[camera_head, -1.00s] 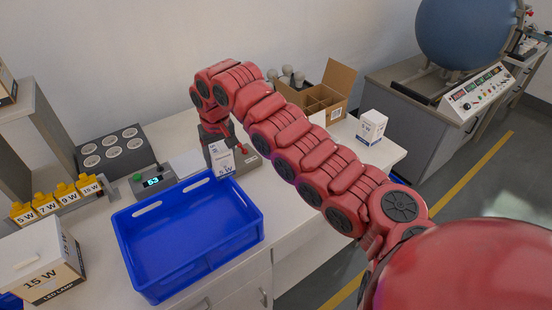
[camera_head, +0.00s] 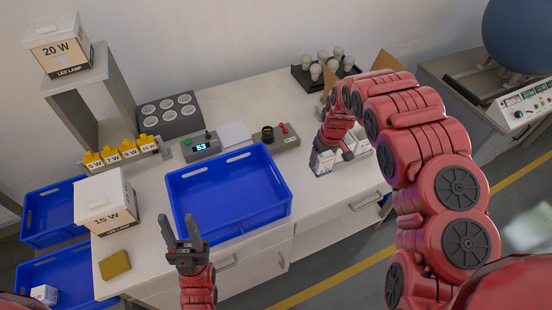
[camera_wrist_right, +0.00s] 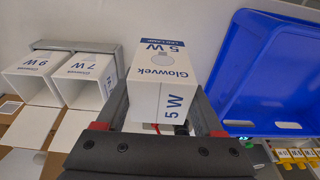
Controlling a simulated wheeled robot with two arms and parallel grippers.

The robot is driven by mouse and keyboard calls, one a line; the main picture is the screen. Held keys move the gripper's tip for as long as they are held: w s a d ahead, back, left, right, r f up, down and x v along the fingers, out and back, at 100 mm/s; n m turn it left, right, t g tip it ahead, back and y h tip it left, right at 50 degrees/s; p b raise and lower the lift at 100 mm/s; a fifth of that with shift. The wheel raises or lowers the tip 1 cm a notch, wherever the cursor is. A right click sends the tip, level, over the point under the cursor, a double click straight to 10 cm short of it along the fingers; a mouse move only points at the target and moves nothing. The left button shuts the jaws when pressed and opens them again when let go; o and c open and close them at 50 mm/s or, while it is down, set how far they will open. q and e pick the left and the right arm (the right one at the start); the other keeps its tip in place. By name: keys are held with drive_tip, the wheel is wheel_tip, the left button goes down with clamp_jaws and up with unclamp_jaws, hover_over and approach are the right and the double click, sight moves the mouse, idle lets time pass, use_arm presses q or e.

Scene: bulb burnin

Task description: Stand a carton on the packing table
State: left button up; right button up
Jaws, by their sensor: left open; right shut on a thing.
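My right gripper (camera_head: 336,141) is shut on a small white carton (camera_head: 322,162) with blue marks, at the right part of the white table (camera_head: 240,108). In the right wrist view the carton (camera_wrist_right: 160,65) reads "Glowvek 5 W" and sits between the fingers (camera_wrist_right: 160,118). I cannot tell whether its base touches the table. Two open white sleeves marked 7 W (camera_wrist_right: 86,77) and 9 W (camera_wrist_right: 33,77) stand beside it in that view. My left gripper (camera_head: 182,232) is open and empty in front of the blue crate (camera_head: 226,236).
The blue crate is empty. Behind it are a tester with a green display (camera_head: 201,146) and a grey socket block (camera_head: 169,117). Bulbs stand in a dark tray (camera_head: 300,75). A 15 W box (camera_head: 108,203) is at left. My right arm hides much of the table's right end.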

sight(319, 170)
wheel_tip(319, 170, down, 6)
drive_tip(key=b, duration=0.3)
drive_tip(key=shift+r, duration=0.15)
drive_tip(key=shift+f, duration=0.25)
wheel_tip(319, 170, down, 3)
drive_tip(key=shift+s+r+p, duration=0.1)
drive_tip(key=shift+r+p, duration=0.1)
drive_tip(key=shift+p, duration=0.45)
drive_tip(key=shift+f, duration=0.55)
drive_tip(key=shift+f, duration=0.15)
drive_tip(key=o, duration=1.4)
